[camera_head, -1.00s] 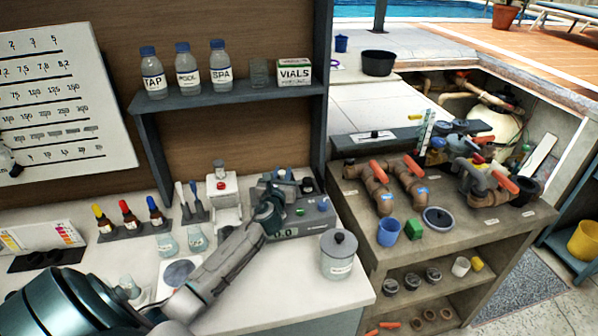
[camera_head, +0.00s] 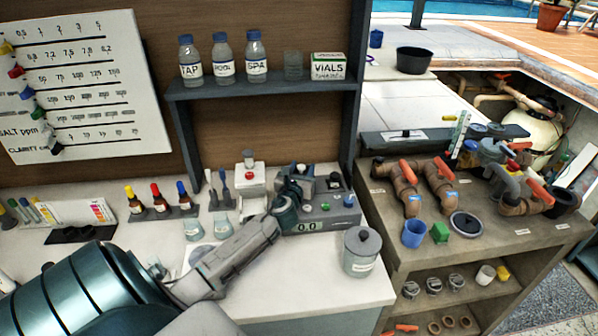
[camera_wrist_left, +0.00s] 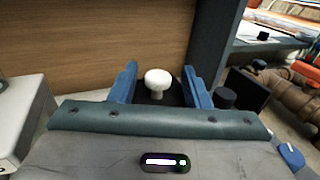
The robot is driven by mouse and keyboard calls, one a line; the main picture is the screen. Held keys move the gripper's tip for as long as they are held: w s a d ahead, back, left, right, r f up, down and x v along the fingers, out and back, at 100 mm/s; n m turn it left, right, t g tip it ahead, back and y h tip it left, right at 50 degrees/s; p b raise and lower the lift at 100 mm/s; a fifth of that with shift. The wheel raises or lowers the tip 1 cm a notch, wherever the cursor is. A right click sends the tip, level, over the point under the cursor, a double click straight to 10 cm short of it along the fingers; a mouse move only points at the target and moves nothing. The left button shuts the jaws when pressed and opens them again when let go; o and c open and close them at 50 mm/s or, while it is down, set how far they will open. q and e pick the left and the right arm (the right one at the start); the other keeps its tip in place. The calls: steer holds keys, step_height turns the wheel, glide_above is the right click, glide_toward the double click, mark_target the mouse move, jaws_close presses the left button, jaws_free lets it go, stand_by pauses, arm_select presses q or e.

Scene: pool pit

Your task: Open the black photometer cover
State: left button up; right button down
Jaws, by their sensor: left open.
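The photometer (camera_head: 322,222) is a grey box with a lit display on the white counter. In the left wrist view, a black cover (camera_wrist_left: 146,97) with a pale round knob (camera_wrist_left: 158,78) shows between my gripper's blue fingers. My left gripper (camera_head: 295,178) is over the left part of the photometer and is open, with a finger on each side of the knob. I cannot tell whether the fingers touch the knob. The gripper hides much of the cover in the head view. My right gripper is not in view.
A white device with a red button (camera_head: 249,180) stands just left of the photometer, and a lidded grey jar (camera_head: 362,252) stands in front at right. Dropper bottles (camera_head: 158,199) are further left. A shelf (camera_head: 270,84) with bottles hangs above.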

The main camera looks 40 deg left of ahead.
arm_select(q)
steer(key=b+v, duration=0.2)
steer(key=v, duration=0.7)
steer(key=shift+f, duration=0.15)
steer(key=shift+s+d+b, duration=0.35)
steer(key=shift+s, duration=0.3)
